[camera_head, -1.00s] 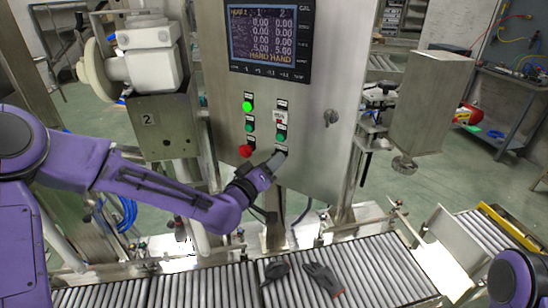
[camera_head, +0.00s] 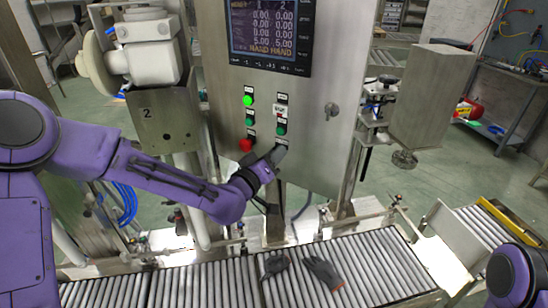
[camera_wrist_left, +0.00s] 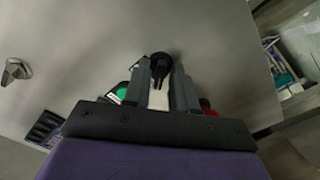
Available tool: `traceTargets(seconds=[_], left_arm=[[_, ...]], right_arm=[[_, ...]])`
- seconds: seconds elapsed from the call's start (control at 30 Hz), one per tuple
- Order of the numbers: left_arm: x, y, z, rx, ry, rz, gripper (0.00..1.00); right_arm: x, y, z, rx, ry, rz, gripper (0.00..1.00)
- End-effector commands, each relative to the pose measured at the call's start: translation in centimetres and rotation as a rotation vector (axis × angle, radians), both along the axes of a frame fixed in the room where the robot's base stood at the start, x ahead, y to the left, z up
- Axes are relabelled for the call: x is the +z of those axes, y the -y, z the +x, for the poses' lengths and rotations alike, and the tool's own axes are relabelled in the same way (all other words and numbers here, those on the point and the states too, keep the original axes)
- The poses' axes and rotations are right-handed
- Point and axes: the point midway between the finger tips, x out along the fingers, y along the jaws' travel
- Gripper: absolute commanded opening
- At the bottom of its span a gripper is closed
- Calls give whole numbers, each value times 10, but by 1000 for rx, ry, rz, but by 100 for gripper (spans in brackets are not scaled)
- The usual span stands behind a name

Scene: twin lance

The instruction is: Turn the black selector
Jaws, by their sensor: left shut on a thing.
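The black selector (camera_wrist_left: 160,66) shows in the left wrist view between the two fingers of my left gripper (camera_wrist_left: 161,80), on the face of the steel control cabinet. The fingers are shut on it from both sides. In the head view my left gripper (camera_head: 278,155) reaches the lower right of the button group, and it hides the selector there. A green button (camera_wrist_left: 122,93) and a red button (camera_wrist_left: 205,104) show partly beside the fingers. Of my right arm only a purple part shows at the lower right of the head view; its gripper is out of the picture.
The control cabinet (camera_head: 310,105) carries a screen (camera_head: 268,30), a lit green button (camera_head: 248,100), a red button (camera_head: 246,145) and a door handle (camera_head: 331,110). Below runs a roller conveyor (camera_head: 200,287) with dark gloves (camera_head: 322,270) on it. A steel box (camera_head: 428,95) stands right.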

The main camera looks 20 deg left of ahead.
Motion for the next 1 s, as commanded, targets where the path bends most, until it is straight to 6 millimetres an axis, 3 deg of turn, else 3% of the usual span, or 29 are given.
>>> traceTargets(seconds=[0.6,1.0], left_arm=[[-1,1,0,2,113,478,0],[0,2,0,0,149,638,0]], right_arm=[[-27,0,0,0,0,0,0],[-35,0,0,0,0,0,0]])
